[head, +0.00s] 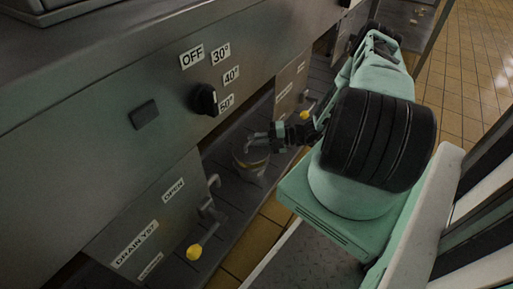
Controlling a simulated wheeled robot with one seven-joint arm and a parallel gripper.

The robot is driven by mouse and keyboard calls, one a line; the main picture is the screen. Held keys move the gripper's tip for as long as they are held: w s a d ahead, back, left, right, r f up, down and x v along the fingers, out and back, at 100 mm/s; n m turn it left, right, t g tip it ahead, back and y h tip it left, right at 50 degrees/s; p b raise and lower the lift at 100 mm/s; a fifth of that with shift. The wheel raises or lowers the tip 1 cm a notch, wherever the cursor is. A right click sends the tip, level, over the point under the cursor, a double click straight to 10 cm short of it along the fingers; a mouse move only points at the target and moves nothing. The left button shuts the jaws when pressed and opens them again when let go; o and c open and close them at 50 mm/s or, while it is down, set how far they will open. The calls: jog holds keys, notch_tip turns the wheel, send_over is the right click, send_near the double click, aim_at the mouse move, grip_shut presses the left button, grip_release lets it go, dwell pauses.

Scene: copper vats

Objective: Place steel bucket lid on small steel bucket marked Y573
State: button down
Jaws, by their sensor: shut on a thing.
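A small steel bucket (251,173) stands on the dark ledge below the vat panel, in the middle of the head view. A yellowish band shows near its top; no Y573 mark can be read on it. My gripper (257,139) is just above the bucket's top, reaching in from the right. It is shut on a small grey thing that looks like the steel bucket lid (247,148). The lid's outline is dim and partly hidden by the gripper. I cannot tell whether the lid touches the bucket's rim.
The steel vat panel (120,125) with a black knob (205,99) rises close on the left. A drain valve with a yellow knob (194,252) sticks out at the lower left. Another yellow knob (304,115) is behind my gripper. Tiled floor (470,75) is open at the right.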

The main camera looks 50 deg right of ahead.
aim_at(256, 147)
jog(key=shift+f+b, duration=0.9)
jog(key=shift+f, duration=0.65)
jog(key=shift+f, duration=0.15)
jog(key=c, duration=1.5)
grip_release()
jog(key=shift+o, duration=0.2)
jog(key=shift+s+d+r, duration=0.2)
jog(key=shift+r, duration=0.05)
jog(key=p+v, duration=0.4)
jog(key=v, duration=0.7)
jog(key=shift+d, duration=0.15)
jog(key=shift+s, duration=0.2)
